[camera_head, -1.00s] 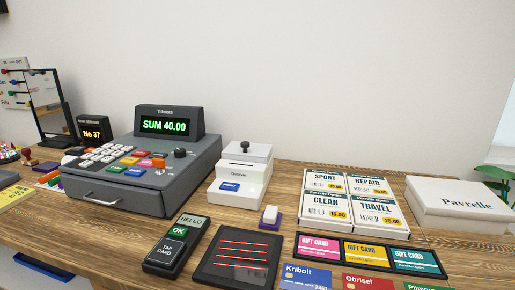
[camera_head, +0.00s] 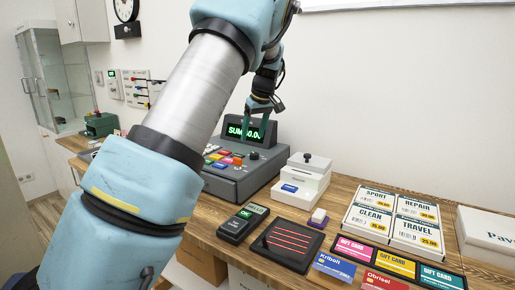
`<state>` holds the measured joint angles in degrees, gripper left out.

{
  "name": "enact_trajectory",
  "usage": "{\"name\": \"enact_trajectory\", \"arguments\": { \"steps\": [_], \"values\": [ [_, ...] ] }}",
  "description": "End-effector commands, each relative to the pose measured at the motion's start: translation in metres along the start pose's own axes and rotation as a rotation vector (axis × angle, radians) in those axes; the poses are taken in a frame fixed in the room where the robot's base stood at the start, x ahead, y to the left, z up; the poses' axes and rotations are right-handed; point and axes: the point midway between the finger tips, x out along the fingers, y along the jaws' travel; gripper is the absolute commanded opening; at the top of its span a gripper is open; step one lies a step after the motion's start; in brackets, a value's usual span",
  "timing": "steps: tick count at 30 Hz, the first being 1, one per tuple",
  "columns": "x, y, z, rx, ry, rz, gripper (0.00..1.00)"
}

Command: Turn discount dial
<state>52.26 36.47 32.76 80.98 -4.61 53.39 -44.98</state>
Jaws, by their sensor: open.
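The grey cash register (camera_head: 236,184) stands on the wooden counter, with a lit green display (camera_head: 236,131) reading a sum, partly covered by my gripper. No label is readable, so I cannot tell for sure which is the discount dial. My gripper (camera_head: 256,134) is open and empty, its fingers pointing down in front of the display, just above the black knob and apart from it.
A white printer-like box (camera_head: 302,180) stands right of the register. A card terminal (camera_head: 242,224) and a dark pad (camera_head: 288,244) lie in front. Price cards (camera_head: 376,219), gift cards (camera_head: 396,264) and a white box (camera_head: 487,235) fill the right side. The wall is close behind.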

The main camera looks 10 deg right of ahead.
Motion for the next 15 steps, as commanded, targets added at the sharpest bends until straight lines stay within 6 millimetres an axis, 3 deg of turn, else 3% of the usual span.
{"name": "enact_trajectory", "arguments": {
  "steps": [1, 3, 6, 15],
  "values": [
    [-0.007, 0.016, 0.001, -0.002, 0.019, 0.001, 0.71],
    [-0.013, 0.027, 0.003, -0.009, 0.032, 0.001, 0.71],
    [-0.012, 0.034, 0.003, -0.014, 0.039, 0.001, 0.71],
    [0.034, 0.032, 0.000, -0.016, 0.037, -0.002, 0.71]
  ]
}}
